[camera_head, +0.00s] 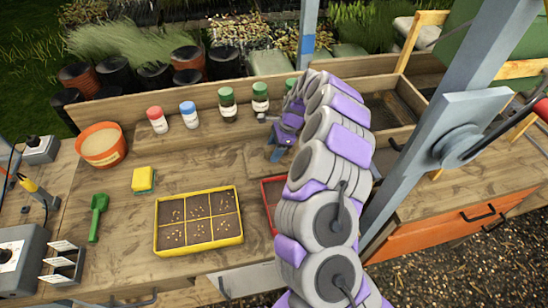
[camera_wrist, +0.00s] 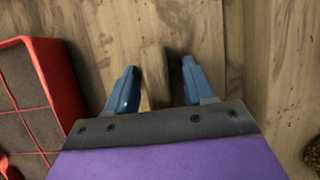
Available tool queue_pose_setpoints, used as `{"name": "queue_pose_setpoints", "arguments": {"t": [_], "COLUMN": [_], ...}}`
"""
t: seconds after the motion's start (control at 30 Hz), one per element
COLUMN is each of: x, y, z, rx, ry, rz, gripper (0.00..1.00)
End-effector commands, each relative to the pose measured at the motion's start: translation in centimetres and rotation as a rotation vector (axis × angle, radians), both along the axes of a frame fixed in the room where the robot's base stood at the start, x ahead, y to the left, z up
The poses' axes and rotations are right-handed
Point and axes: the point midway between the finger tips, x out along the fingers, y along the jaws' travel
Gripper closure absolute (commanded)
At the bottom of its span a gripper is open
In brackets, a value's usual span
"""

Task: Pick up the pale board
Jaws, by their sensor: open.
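My gripper (camera_head: 277,155) points down at the wooden bench, beyond the red tray, and its blue fingers are open. In the wrist view the gripper (camera_wrist: 159,68) has a narrow wooden piece, which looks like the pale board (camera_wrist: 154,82), between its two fingers. The piece runs up the picture and ends a little past the fingertips.
A red tray (camera_wrist: 72,95) lies left of the gripper; my arm hides most of it in the head view. A yellow seed tray (camera_head: 157,230) is nearer. Several bottles, including a green-capped one (camera_head: 260,103), line the back ledge. An orange pot (camera_head: 102,155) stands left.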

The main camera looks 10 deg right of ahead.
Motion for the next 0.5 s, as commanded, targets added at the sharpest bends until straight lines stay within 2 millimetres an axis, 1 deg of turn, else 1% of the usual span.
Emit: {"name": "queue_pose_setpoints", "arguments": {"t": [0.17, 0.2, 0.5], "x": [0.02, 0.02, 0.01], "y": [-0.26, -0.26, 0.05], "z": [-0.12, -0.12, -0.11], "rx": [0.002, 0.002, -0.001], "ry": [0.0, 0.0, 0.002], "rz": [-0.001, -0.001, -0.001], "gripper": [0.47, 0.48, 0.77]}}
